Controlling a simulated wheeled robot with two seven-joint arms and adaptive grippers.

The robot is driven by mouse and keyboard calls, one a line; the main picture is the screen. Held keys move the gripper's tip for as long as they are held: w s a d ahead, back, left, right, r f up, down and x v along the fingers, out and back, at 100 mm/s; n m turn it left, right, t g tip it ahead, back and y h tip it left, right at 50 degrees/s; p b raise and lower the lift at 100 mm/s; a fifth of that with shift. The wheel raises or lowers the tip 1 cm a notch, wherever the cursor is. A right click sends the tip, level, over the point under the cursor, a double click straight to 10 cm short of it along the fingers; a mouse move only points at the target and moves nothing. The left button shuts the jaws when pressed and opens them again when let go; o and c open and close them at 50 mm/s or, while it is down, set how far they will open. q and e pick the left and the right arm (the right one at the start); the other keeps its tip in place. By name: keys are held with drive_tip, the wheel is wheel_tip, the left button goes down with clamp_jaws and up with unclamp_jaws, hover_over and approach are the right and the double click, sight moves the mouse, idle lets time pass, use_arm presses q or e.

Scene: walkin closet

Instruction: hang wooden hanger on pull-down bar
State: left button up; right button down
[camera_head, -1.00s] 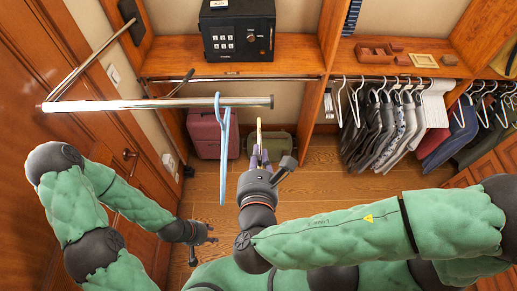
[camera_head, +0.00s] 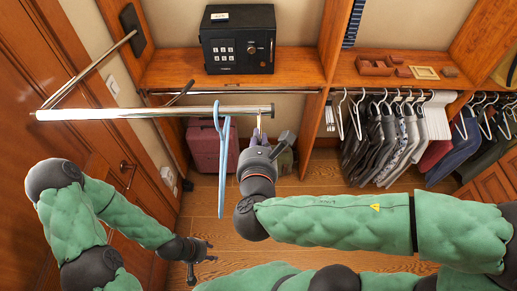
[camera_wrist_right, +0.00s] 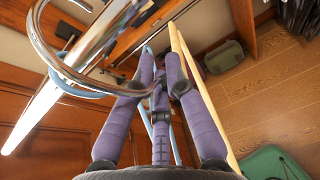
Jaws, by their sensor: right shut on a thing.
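The wooden hanger is shut in my right gripper (camera_head: 258,138), with its pale wood (camera_wrist_right: 200,92) running along the fingers in the right wrist view. Its silver hook (camera_wrist_right: 68,71) curves large at the left of that view and overlaps the bar. The pull-down bar (camera_head: 150,112) is a chrome rod across the left of the head view, also bright in the wrist view (camera_wrist_right: 48,98). My right gripper is just below the bar's right end. I cannot tell whether the hook rests on the bar. My left gripper (camera_head: 205,254) is open and empty, low near the floor.
A light blue hanger (camera_head: 223,165) hangs on the bar just left of my right gripper. A black safe (camera_head: 237,40) sits on the shelf behind. A pink suitcase (camera_head: 204,150) stands below. Clothes (camera_head: 390,135) hang at the right.

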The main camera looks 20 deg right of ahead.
drive_tip(key=shift+w+d+b, duration=0.25)
drive_tip(key=shift+w, duration=0.7)
drive_tip(key=shift+w+d+b, duration=0.2)
drive_tip(key=shift+w+d, duration=0.1)
drive_tip(key=shift+w, duration=0.6)
drive_tip(key=shift+w+d+b, duration=0.25)
drive_tip(key=shift+w, duration=0.7)
drive_tip(key=shift+w+f+b, duration=0.15)
drive_tip(key=shift+f+b, duration=1.35)
drive_tip(key=shift+b, duration=0.1)
drive_tip(key=c, duration=1.2)
unclamp_jaws()
drive_tip(key=shift+v, duration=6)
drive_tip(key=shift+f, duration=0.1)
